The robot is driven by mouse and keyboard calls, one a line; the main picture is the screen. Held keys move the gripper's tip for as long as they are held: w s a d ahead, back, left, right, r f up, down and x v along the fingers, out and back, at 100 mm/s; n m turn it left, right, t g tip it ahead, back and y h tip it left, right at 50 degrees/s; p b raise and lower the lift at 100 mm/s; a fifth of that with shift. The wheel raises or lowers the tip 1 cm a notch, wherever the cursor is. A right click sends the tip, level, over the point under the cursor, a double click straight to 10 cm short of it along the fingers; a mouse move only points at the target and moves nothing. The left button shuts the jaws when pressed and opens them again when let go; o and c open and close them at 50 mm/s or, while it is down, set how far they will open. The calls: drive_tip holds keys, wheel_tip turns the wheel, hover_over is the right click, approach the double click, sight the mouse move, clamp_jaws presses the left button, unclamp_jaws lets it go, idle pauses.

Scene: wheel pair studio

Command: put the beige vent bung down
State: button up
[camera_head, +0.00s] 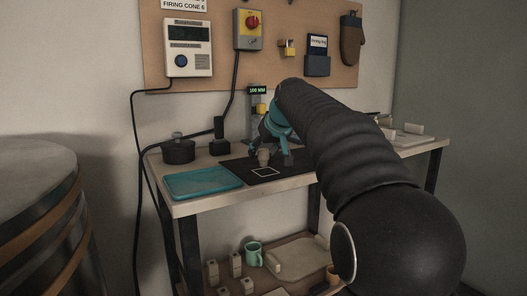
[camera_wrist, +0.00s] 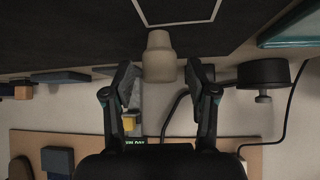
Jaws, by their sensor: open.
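The beige vent bung (camera_head: 263,157) stands upright on the black mat (camera_head: 232,166), close to the far edge of a white square outline (camera_head: 265,173). My gripper (camera_head: 271,152) is open, with its fingers on either side of the bung. In the wrist view, which is upside down, the bung (camera_wrist: 159,60) is between the open fingertips (camera_wrist: 161,76), with gaps showing on both sides. Part of the white outline (camera_wrist: 185,24) shows just beyond it there. I cannot tell if the bung touches the outline.
A teal tray (camera_head: 201,182) lies left of the mat on the workbench. A dark lidded pot (camera_head: 178,151) and a black object (camera_head: 219,146) stand behind it. Pale pieces (camera_head: 414,129) lie at the bench's right end. A barrel (camera_head: 40,225) stands at left.

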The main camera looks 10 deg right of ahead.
drive_tip(key=p+v, duration=0.1)
drive_tip(key=v, duration=1.1)
drive_tip(key=s+a+f+m+g+h, duration=0.1)
drive_tip(key=s+a+f+m+g, duration=0.1)
drive_tip(key=s+f, duration=2.8)
drive_tip(key=s+a+g, duration=0.1)
drive_tip(key=s, duration=0.2)
drive_tip(key=shift+h, duration=0.4)
drive_tip(key=shift+s+a+f, duration=0.1)
drive_tip(key=shift+a+f, duration=0.05)
